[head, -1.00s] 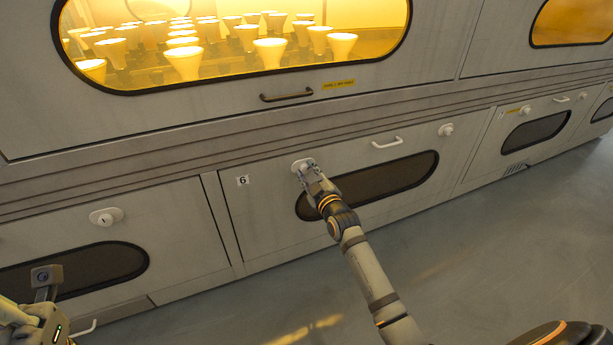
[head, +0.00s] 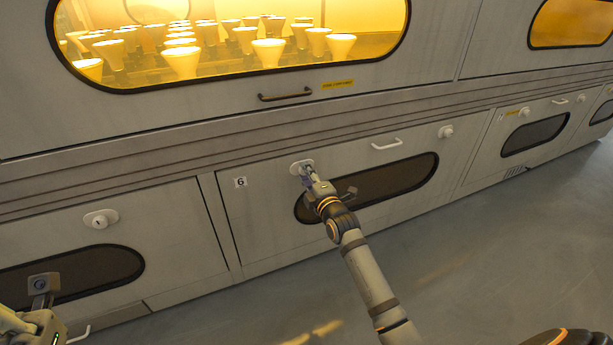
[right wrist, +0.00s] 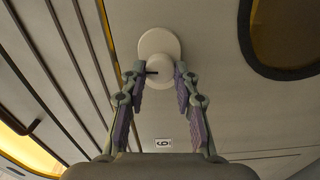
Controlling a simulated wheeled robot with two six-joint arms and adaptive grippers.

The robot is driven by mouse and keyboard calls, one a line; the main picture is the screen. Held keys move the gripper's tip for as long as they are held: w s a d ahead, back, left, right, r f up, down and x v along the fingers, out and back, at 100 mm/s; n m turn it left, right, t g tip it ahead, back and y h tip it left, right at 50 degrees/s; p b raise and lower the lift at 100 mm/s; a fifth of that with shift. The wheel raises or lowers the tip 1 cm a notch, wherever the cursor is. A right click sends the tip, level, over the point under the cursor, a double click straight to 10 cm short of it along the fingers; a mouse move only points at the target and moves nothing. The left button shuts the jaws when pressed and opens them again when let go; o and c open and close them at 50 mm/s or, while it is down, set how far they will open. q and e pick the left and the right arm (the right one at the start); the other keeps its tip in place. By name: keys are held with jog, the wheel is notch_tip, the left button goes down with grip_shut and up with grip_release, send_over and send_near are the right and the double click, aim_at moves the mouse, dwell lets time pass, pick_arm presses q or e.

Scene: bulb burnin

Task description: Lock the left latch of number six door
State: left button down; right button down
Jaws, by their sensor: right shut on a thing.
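The number six door (head: 262,215) is a grey panel marked with a 6 label (head: 240,182), which also shows upside down in the right wrist view (right wrist: 163,142). Its left latch is a pale round knob on an oval plate (head: 299,164), near the door's upper left. In the right wrist view the latch plate (right wrist: 157,42) is plain, and the knob's end lies between my fingertips. My right gripper (head: 306,172) is shut on this left latch knob; it also shows in the right wrist view (right wrist: 163,73). Part of my left arm shows at bottom left; its fingertips are out of sight.
A white handle (head: 386,144) and a right latch (head: 445,131) sit along the door's top. A dark oval window (head: 400,175) lies below them. A dark handle (head: 286,96) is above, under a lit window with several lamps. The floor (head: 480,250) in front is clear.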

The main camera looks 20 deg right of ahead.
jog(key=shift+n, duration=0.5)
jog(key=c, duration=1)
grip_release()
jog(key=s, duration=1.2)
jog(key=shift+d, duration=0.2)
